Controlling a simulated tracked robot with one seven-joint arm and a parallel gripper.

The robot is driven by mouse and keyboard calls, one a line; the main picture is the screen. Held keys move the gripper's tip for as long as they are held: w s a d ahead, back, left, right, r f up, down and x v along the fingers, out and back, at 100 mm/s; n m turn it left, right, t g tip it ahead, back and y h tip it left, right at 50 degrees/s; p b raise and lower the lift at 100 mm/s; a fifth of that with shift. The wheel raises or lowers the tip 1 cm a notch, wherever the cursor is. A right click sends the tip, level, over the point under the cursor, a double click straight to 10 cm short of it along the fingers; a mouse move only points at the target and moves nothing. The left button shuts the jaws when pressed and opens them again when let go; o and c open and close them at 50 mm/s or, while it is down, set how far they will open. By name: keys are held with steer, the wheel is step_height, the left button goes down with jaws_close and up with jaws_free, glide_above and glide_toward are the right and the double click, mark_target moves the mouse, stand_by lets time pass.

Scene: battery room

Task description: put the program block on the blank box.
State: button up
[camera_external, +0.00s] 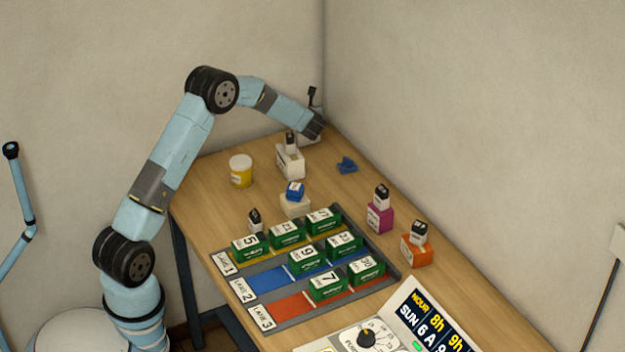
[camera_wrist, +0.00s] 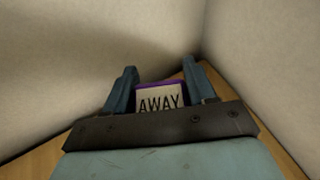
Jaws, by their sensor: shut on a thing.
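My gripper (camera_external: 315,128) is at the far back corner of the table. In the wrist view, its fingers (camera_wrist: 157,78) are shut on a block labelled AWAY (camera_wrist: 160,101), pale with a purple edge. This may be the program block; the outside view hides it behind my gripper. A pale box (camera_external: 309,142) shows partly just below my gripper; I cannot tell whether it touches the held block or is the blank box. Another white box (camera_external: 291,167) stands in front, with a black-and-white block (camera_external: 291,142) on top. A third white box (camera_external: 294,209) carries a blue block (camera_external: 295,189).
A yellow jar (camera_external: 241,172) and a blue object (camera_external: 347,165) stand nearby. Magenta (camera_external: 380,221) and orange (camera_external: 416,255) boxes carry blocks at right. A lane tray (camera_external: 262,257) holds several green blocks; a dial panel (camera_external: 345,339) is in front. Walls close the back corner.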

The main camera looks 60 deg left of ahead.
steer(key=o, duration=1.1)
steer(key=shift+f, duration=0.1)
steer(key=v, duration=1.2)
steer(key=shift+s, duration=0.1)
